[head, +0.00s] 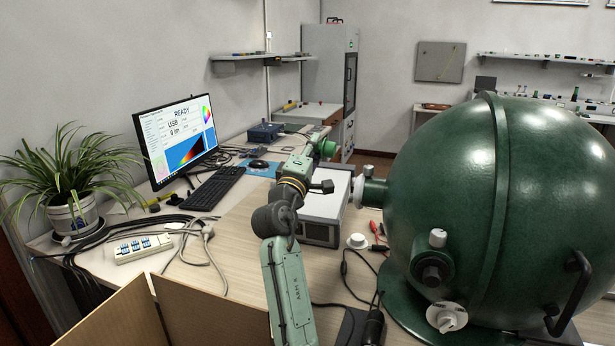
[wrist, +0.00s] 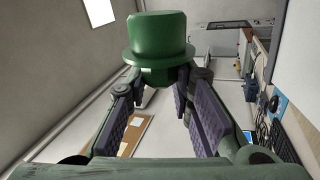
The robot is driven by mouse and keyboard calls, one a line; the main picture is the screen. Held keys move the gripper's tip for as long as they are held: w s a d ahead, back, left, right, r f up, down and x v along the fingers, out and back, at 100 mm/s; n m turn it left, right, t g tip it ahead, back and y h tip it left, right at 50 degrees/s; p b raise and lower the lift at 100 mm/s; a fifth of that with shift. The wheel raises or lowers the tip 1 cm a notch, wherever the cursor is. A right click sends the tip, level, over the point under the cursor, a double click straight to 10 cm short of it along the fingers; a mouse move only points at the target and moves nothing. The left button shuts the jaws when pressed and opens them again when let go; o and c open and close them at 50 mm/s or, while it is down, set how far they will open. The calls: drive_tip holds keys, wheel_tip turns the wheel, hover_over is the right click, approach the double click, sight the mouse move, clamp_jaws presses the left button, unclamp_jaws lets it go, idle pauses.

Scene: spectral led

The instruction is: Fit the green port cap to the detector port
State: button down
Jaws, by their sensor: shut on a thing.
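My gripper (head: 308,154) is raised above the desk, to the left of the big green sphere (head: 480,190) in the head view. It is shut on the green port cap (head: 327,148). In the wrist view the cap (wrist: 158,42) is a round plug with a wide flange, between the tips of my gripper (wrist: 163,80). A pale fitting with a small knob (head: 370,190) sticks out of the sphere's left side. A dark round fitting (head: 431,268) and a white dial (head: 447,317) sit lower on its front. I cannot tell which is the detector port. The cap is apart from the sphere.
A grey box instrument (head: 323,222) stands behind my arm. A white round part (head: 357,241) and red and black leads (head: 378,238) lie beside the sphere. A monitor (head: 176,138), keyboard (head: 214,187), plant (head: 72,190) and power strip (head: 143,248) occupy the left.

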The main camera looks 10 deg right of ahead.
wheel_tip(320, 180, down, 10)
drive_tip(key=b, duration=1)
drive_tip(key=shift+w, duration=0.25)
drive_tip(key=shift+s+d+p, duration=0.2)
drive_tip(key=shift+s+d, duration=0.3)
drive_tip(key=shift+d, duration=0.25)
drive_tip(key=shift+s+d+p, duration=0.2)
drive_tip(key=shift+s+d, duration=0.35)
drive_tip(key=shift+d, duration=0.25)
drive_tip(key=shift+s+d+p, duration=0.2)
drive_tip(key=shift+s+d, duration=0.3)
drive_tip(key=shift+d, duration=0.25)
drive_tip(key=shift+n+p, duration=0.7)
drive_tip(key=shift+p, duration=0.1)
drive_tip(key=shift+s+d, duration=0.1)
drive_tip(key=shift+s, duration=0.05)
drive_tip(key=shift+s+d+p, duration=0.7)
drive_tip(key=shift+s+d, duration=0.05)
drive_tip(key=shift+d, duration=0.35)
